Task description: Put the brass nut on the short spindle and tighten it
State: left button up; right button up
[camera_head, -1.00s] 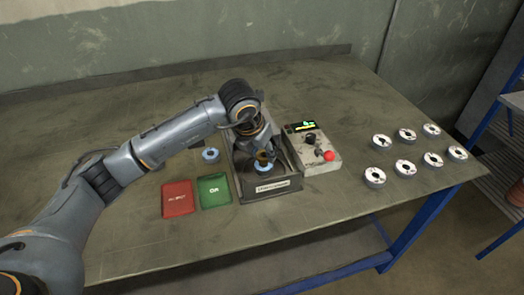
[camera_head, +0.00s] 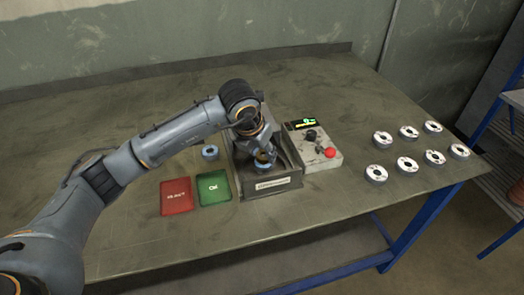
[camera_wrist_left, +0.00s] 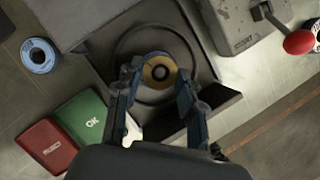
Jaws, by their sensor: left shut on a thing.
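The brass nut (camera_wrist_left: 158,72) is a gold ring with a dark centre. It also shows in the head view (camera_head: 264,158), low in the grey machine tray (camera_head: 270,189). My left gripper (camera_wrist_left: 158,80) points down with its fingers on either side of the nut and is shut on it. The short spindle is mostly hidden; only a dark round centre shows inside the nut. I cannot tell whether the threads are engaged. My right gripper is in neither view.
A loose blue-rimmed ring (camera_head: 210,152) lies left of the tray. A red pad (camera_head: 177,197) and a green OK pad (camera_head: 213,187) lie at front left. A control box (camera_head: 313,147) with a red knob stands right of the tray. Several discs (camera_head: 407,168) lie at right.

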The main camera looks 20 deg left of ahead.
pick_arm(q)
jog(key=shift+f+b, duration=0.45)
jog(key=shift+f, duration=0.15)
jog(key=shift+f, duration=0.1)
jog(key=shift+w+a+f+m+h+b, duration=0.1)
jog(key=shift+m+h+b, duration=0.1)
jog(key=shift+m+b, duration=0.3)
jog(key=shift+a+m+h+b, duration=0.1)
jog(key=shift+m+h+b, duration=0.15)
jog(key=shift+m, duration=0.45)
jog(key=shift+m+h+b, duration=0.25)
jog(key=shift+m+b, duration=0.1)
jog(key=shift+m, duration=0.35)
jog(key=m+g, duration=0.1)
jog(key=m, duration=0.2)
jog(key=m+g+h+b, duration=0.1)
jog(key=m, duration=0.2)
jog(key=shift+w+a+h, duration=0.1)
jog(key=shift+w+h, duration=0.05)
jog(key=shift+h, duration=0.15)
jog(key=shift+m+g+b, duration=0.35)
jog(key=shift+m+g, duration=0.15)
jog(key=shift+m, duration=0.7)
